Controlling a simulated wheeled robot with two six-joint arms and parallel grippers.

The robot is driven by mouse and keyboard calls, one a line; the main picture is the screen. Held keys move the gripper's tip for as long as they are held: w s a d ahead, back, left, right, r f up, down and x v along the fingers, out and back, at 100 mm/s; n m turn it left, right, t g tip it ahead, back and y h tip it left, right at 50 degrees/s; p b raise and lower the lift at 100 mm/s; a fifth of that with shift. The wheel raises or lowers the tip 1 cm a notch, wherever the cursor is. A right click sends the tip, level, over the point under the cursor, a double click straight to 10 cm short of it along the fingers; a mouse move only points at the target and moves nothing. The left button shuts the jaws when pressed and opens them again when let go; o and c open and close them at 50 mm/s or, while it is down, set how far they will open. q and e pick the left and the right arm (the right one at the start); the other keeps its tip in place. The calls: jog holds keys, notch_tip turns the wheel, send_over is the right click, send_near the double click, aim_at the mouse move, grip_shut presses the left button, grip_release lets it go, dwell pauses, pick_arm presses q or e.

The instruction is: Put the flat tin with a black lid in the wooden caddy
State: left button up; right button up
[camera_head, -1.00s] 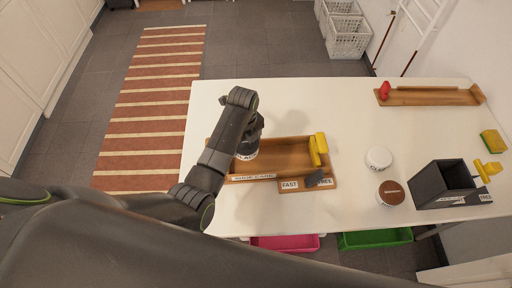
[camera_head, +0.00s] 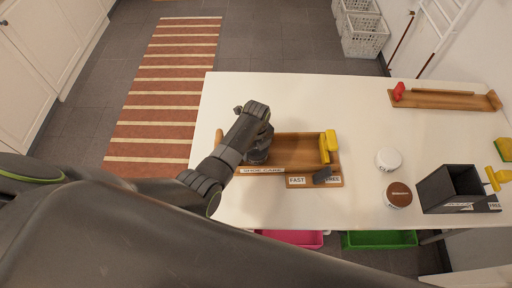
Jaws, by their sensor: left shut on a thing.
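The wooden caddy (camera_head: 292,150), with a "SHOE CARE" label on its front, lies on the white table. My left gripper (camera_head: 258,152) is over the left end of the caddy. It is shut on the flat tin with a black lid, which is mostly hidden by the gripper; only a dark rounded shape shows low under it, at or inside the caddy. I cannot tell whether the tin touches the caddy floor. My right gripper is not in view.
A yellow-handled brush (camera_head: 328,146) stands at the caddy's right end. A wooden strip with "FAST" and "FREE" labels (camera_head: 297,181) lies in front. A white-lidded tin (camera_head: 388,160), a brown-lidded tin (camera_head: 398,195) and a dark box (camera_head: 447,188) stand to the right.

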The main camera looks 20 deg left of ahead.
pick_arm(q)
jog(key=shift+f, duration=0.15)
jog(key=o, duration=1.1)
jog(key=shift+r, duration=0.25)
notch_tip(320, 180, up, 12)
jog(key=shift+f, duration=0.1)
